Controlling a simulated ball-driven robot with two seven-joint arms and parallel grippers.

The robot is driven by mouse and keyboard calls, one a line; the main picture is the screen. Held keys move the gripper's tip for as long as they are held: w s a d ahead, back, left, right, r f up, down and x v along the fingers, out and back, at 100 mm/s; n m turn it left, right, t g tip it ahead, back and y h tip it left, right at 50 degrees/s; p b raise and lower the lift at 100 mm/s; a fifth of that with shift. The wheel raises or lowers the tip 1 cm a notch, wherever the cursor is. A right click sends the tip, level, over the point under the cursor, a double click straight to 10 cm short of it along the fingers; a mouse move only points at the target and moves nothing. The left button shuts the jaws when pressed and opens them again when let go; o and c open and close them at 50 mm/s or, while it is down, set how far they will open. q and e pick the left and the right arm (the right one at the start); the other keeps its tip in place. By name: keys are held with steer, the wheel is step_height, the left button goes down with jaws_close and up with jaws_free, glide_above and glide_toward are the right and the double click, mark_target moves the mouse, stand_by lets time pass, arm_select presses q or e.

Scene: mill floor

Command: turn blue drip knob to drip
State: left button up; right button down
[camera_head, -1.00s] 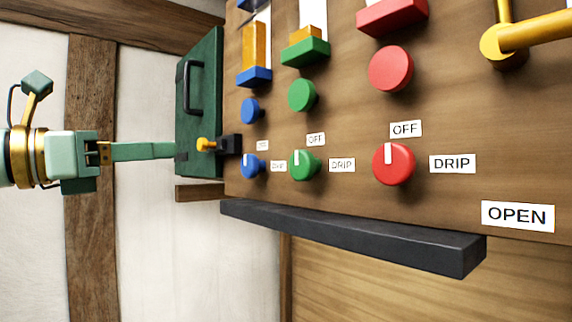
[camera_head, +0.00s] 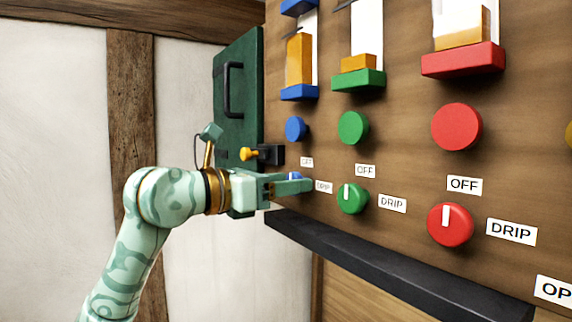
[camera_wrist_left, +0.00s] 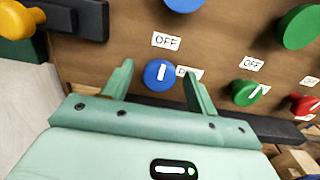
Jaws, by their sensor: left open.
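The blue drip knob (camera_wrist_left: 157,75) shows in the left wrist view below its OFF label (camera_wrist_left: 167,41); its white mark points up toward that label. Its DRIP label (camera_wrist_left: 187,73) is at the right, partly covered by a finger. In the head view only a bit of the blue knob (camera_head: 295,176) shows above my finger. My left gripper (camera_head: 300,187) is open in front of the panel; in the left wrist view its fingers (camera_wrist_left: 158,82) stand on either side of the knob. My right gripper is not in view.
The green knob (camera_head: 352,198) and red knob (camera_head: 450,224) sit to the right. A dark ledge (camera_head: 400,265) runs below the knobs. A yellow-tipped latch (camera_head: 250,154) and a green door (camera_head: 232,105) are at the left.

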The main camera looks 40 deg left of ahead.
arm_select(q)
steer(key=shift+w+d, duration=0.2)
steer(key=shift+w, duration=0.25)
steer(key=shift+s+a, duration=0.1)
steer(key=c, duration=1)
steer(key=shift+o, duration=0.2)
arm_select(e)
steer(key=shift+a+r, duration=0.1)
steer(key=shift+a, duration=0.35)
